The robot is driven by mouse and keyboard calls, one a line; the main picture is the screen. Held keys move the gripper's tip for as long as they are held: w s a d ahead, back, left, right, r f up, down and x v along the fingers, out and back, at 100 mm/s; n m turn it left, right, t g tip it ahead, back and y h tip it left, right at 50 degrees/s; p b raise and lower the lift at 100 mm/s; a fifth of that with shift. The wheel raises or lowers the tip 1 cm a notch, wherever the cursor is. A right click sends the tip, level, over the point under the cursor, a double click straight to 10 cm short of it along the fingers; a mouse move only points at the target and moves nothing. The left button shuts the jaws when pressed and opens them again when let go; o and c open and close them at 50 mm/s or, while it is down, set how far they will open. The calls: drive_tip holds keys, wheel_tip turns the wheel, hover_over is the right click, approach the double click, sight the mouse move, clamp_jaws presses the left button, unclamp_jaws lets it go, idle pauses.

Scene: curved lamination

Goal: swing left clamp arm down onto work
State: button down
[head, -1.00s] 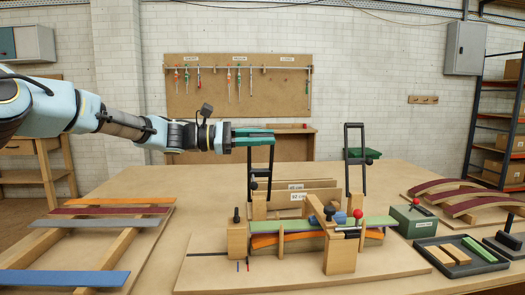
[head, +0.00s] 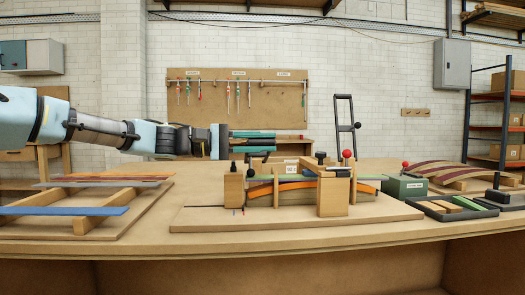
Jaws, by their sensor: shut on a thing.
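The left clamp arm (head: 259,157) is a dark metal frame behind the left part of the work. Only small dark parts of it show just under my gripper, and it no longer stands tall. My gripper (head: 274,142), with green fingers, points right above the work and is shut on the left clamp arm. The fingers hide most of the grip. The work is a curved stack of strips (head: 280,197), orange and green edges showing, in a wooden form. The right clamp arm (head: 337,125) stands upright. How close the left arm is to the work is unclear.
A wooden post (head: 234,187) stands left of the work and a larger block (head: 333,196) in front. A green box (head: 404,187) and a dark tray (head: 455,208) sit right. Strips on a rack (head: 82,225) lie left.

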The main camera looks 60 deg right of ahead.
drive_tip(key=shift+m, duration=0.6)
drive_tip(key=shift+s+a+f+b, duration=0.1)
drive_tip(key=shift+a+f+b, duration=0.05)
drive_tip(key=shift+f+b, duration=0.7)
drive_tip(key=shift+s+a+f+b, duration=0.2)
drive_tip(key=shift+f+b, duration=0.4)
drive_tip(key=shift+f, duration=0.3)
drive_tip(key=shift+s+a+f+b, duration=0.1)
drive_tip(key=shift+a+f+b, duration=0.05)
drive_tip(key=shift+f+b, duration=0.7)
drive_tip(key=c, duration=0.8)
unclamp_jaws()
drive_tip(key=shift+f, duration=0.1)
drive_tip(key=shift+o, duration=0.2)
drive_tip(key=p+v, duration=0.1)
drive_tip(key=v, duration=1)
drive_tip(key=shift+s, duration=0.1)
